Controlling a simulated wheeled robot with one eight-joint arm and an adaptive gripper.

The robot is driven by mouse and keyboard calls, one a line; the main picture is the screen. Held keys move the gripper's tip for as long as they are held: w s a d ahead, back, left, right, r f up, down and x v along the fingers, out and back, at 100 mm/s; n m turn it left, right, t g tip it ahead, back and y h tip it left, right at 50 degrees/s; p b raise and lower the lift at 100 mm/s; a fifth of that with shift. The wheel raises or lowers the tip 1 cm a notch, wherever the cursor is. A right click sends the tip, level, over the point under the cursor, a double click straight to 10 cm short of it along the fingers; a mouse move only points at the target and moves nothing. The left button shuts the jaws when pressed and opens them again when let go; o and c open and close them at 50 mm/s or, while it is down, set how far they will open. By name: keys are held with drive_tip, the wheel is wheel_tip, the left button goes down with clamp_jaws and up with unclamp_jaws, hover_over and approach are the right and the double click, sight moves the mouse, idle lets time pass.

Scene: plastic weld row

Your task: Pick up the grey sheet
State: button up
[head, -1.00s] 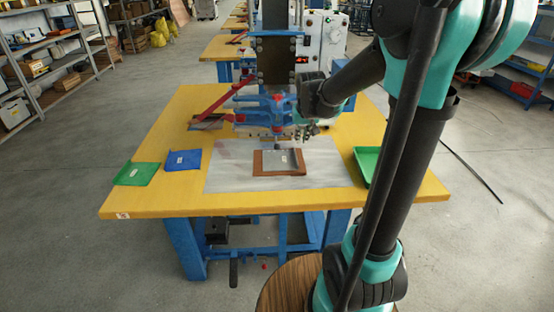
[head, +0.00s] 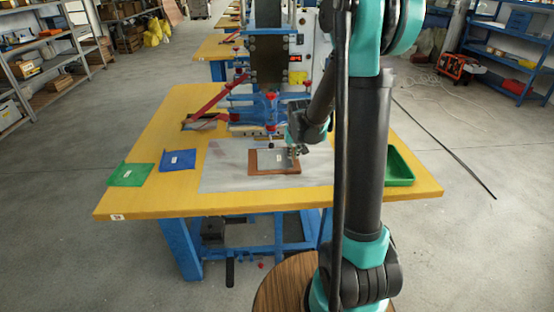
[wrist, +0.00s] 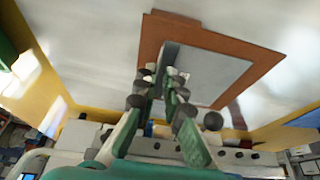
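The grey sheet (head: 267,160) lies on a brown frame-like board (head: 274,171) on the pale plate of the yellow table. A small white label shows on the sheet. In the wrist view the sheet (wrist: 213,78) shows inside the brown border (wrist: 245,85), with an upright grey strip along its near edge. My gripper (head: 297,150) is low at the sheet's right edge in the head view. In the wrist view its fingers (wrist: 162,90) are apart, one on each side of the upright strip. Whether they touch it is unclear.
A blue sheet (head: 178,160) and a green sheet (head: 131,175) lie on the table's left. A green tray (head: 398,168) stands at the right, behind my arm. The welding press (head: 270,95) rises just behind the board.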

sight(292, 161)
drive_tip(key=shift+x, duration=2.3)
drive_tip(key=shift+s, duration=0.1)
clamp_jaws()
drive_tip(key=shift+r, duration=0.15)
